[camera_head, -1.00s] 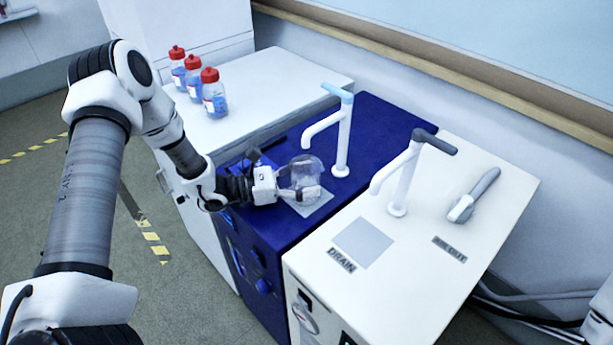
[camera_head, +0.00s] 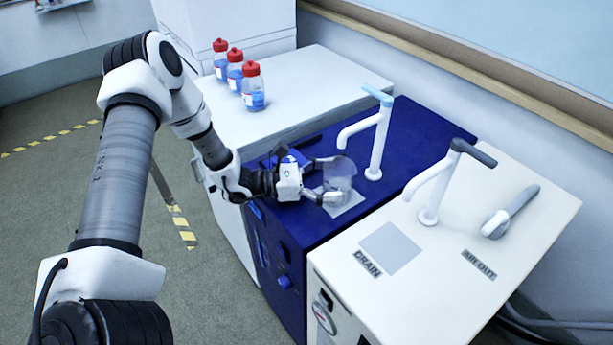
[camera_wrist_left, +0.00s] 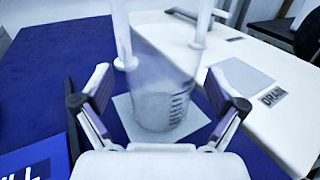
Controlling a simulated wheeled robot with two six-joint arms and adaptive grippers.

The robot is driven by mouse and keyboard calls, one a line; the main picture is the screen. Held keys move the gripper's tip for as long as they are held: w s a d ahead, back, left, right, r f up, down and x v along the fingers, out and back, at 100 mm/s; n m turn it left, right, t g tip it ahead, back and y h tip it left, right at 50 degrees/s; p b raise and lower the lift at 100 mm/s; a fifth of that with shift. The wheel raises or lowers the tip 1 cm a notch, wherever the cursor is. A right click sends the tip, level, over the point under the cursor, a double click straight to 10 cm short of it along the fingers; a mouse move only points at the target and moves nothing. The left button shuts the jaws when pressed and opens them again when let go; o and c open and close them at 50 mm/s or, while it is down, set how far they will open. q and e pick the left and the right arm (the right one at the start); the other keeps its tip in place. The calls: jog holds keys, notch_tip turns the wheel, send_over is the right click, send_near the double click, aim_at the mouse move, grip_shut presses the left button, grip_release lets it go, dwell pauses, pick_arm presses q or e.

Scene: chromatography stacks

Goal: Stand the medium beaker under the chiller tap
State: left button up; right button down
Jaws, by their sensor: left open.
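The medium beaker (camera_head: 343,178) is clear glass and stands upright on a grey square pad (camera_head: 353,208) on the blue chiller top (camera_head: 425,145). The chiller tap (camera_head: 380,145), white with a light blue handle, rises just behind it, and its spout reaches out above the beaker. My left gripper (camera_head: 327,180) is open, with one finger on each side of the beaker. In the left wrist view the beaker (camera_wrist_left: 163,95) stands between the spread fingers, with dark marks on its wall. My right gripper is not in view.
A white unit on the right carries a dark-handled tap (camera_head: 435,190), a grey pad by a DRAIN label (camera_head: 366,265), and a grey-handled tool (camera_head: 510,212). Several red-capped bottles (camera_head: 253,88) stand on the white counter (camera_head: 310,85) behind my left arm.

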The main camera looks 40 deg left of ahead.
pick_arm(q)
jog(key=p+v, duration=0.1)
jog(key=v, duration=0.8)
jog(key=shift+a+r+p, duration=0.15)
jog(key=shift+r+p, duration=0.05)
jog(key=shift+p, duration=0.1)
jog(key=shift+s+a+f, duration=0.15)
jog(key=shift+s+a, duration=0.2)
jog(key=shift+s, duration=0.1)
jog(key=shift+f, duration=0.1)
